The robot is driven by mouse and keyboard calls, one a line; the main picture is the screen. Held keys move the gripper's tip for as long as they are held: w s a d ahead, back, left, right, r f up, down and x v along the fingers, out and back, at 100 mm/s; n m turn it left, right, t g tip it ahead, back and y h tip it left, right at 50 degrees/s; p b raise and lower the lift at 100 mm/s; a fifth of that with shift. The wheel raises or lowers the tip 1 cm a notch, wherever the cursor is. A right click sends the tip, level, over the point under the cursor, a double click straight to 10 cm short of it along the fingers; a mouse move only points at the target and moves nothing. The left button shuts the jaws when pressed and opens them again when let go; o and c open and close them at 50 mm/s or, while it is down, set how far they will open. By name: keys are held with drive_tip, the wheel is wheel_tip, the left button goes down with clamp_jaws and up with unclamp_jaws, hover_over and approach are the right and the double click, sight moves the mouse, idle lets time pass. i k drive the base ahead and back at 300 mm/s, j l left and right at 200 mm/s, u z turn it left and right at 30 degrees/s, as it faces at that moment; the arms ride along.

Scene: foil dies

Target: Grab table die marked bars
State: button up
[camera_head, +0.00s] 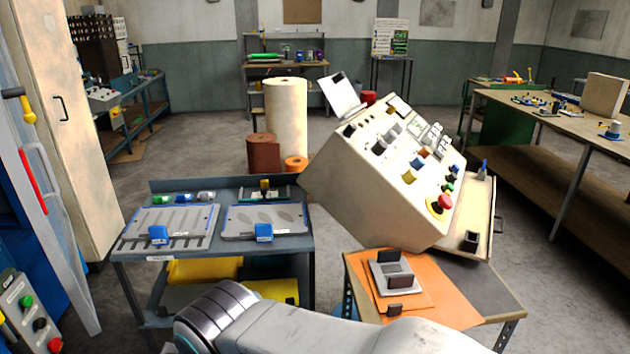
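The die marked with bars (176,219) lies flat on the left of the grey cart top. It is a pale metal plate with several long parallel bars and a blue handle (158,234) at its front edge. A second die (258,216) with leaf-like oval shapes and its own blue handle (263,232) lies to its right. My gripper is not in view. Only a pale grey part of my own arm shows at the bottom centre, in front of the cart.
The cart (270,249) has a raised back rim and yellow items (205,269) on its lower shelf. A tilted cream control console (360,180) stands to the right. An orange mat (444,308) with a grey plate (380,278) lies in front of it. A tall cabinet (68,130) stands left.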

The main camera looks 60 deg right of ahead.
sight(168, 218)
drive_tip(key=i+z, duration=0.4)
drive_tip(key=i+j+z, duration=0.1)
drive_tip(key=i+z, duration=0.15)
drive_tip(key=z, duration=0.2)
drive_tip(key=i+j+z, duration=0.25)
drive_tip(key=z, duration=0.15)
drive_tip(key=i+j+z, duration=0.3)
drive_tip(key=z, duration=0.15)
drive_tip(key=i+j+z, duration=0.2)
drive_tip(key=j+z, duration=0.2)
drive_tip(key=k+j, duration=0.1)
drive_tip(key=k, duration=0.15)
drive_tip(key=k+j, duration=0.15)
drive_tip(key=k, duration=0.15)
